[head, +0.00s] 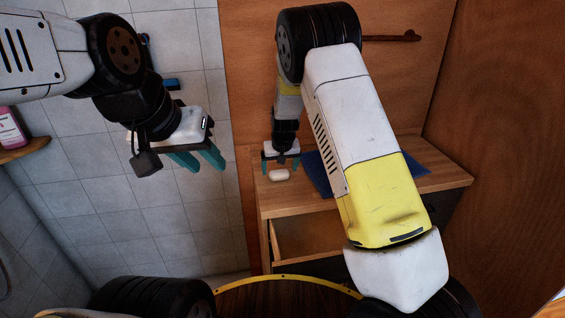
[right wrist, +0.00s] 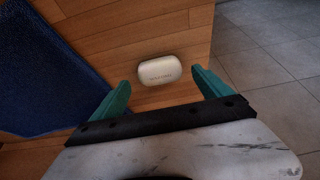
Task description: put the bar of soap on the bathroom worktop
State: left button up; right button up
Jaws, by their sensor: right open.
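The white bar of soap (head: 279,175) lies on the wooden bathroom worktop (head: 442,177), close to its left front corner. In the right wrist view the soap (right wrist: 159,70) is whole and clear, just beyond and between the fingertips. My right gripper (head: 281,162) is open and empty, with its teal fingers apart and the soap free of them. It also shows in the right wrist view (right wrist: 163,92). My left gripper (head: 198,160) is raised in front of the tiled wall, its teal fingers apart with nothing between them.
A blue cloth or mat (head: 318,175) lies on the worktop beside the soap, partly hidden by my right arm. An open drawer (head: 300,238) sits below the worktop. A pink bottle (head: 10,130) stands on a small wooden shelf (head: 25,150) at the far left.

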jog(key=s+d+r+m+y, duration=0.1)
jog(key=s+d+r, duration=0.4)
jog(key=s+r, duration=0.55)
jog(key=s+d+r+y, duration=0.1)
jog(key=s+d+r, duration=0.55)
jog(key=r, duration=0.65)
jog(key=s+d+r, duration=0.1)
jog(key=s, duration=0.9)
jog(key=s+d+r+t, duration=0.1)
jog(key=s+d, duration=0.1)
jog(key=s, duration=0.8)
jog(key=shift+r+m+t+h, duration=0.3)
jog(key=shift+r, duration=0.1)
jog(key=shift+d, duration=0.6)
